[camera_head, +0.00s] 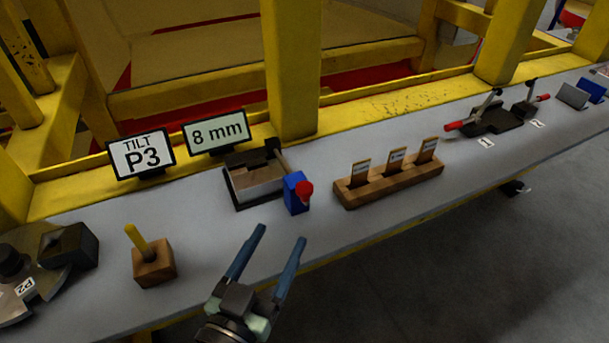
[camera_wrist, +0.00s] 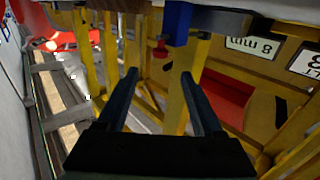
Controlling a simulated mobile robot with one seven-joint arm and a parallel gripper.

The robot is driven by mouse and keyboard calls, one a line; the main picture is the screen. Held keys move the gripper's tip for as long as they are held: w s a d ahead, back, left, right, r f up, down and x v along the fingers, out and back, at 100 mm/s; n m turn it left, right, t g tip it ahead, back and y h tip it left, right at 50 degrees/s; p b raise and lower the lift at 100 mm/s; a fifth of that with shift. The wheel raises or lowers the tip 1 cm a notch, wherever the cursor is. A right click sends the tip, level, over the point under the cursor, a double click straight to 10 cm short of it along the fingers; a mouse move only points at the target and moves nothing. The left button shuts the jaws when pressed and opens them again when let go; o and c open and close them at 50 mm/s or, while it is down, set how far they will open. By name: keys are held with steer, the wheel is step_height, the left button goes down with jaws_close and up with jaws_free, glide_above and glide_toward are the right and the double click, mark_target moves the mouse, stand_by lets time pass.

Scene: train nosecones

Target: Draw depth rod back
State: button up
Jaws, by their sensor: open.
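A grey block fixture on a dark base (camera_head: 255,180) stands on the bench below the "8 mm" sign (camera_head: 217,132). A blue block (camera_head: 295,194) with a red knob (camera_head: 305,189) is at its right front; a dark bar reaches behind it. Which part is the depth rod is not clear. My gripper (camera_head: 281,234) is open and empty, its two blue fingers apart, in front of and below the red knob in the head view. In the wrist view, the knob (camera_wrist: 160,49) and blue block (camera_wrist: 178,22) show beyond the fingertips (camera_wrist: 158,76), apart from them.
A "TILT P3" sign (camera_head: 141,158) stands left of the 8 mm sign. A wooden block with a yellow peg (camera_head: 153,262) is to the left. A wooden rack with several tags (camera_head: 390,183) is to the right. Yellow frame posts (camera_head: 290,75) rise behind the bench.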

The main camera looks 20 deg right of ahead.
mark_target(301, 195)
steer(key=p+x, duration=0.2)
steer(key=x, duration=1)
steer(key=shift+w+d, duration=0.1)
steer(key=shift+d, duration=0.05)
jaws_close()
stand_by(0.9)
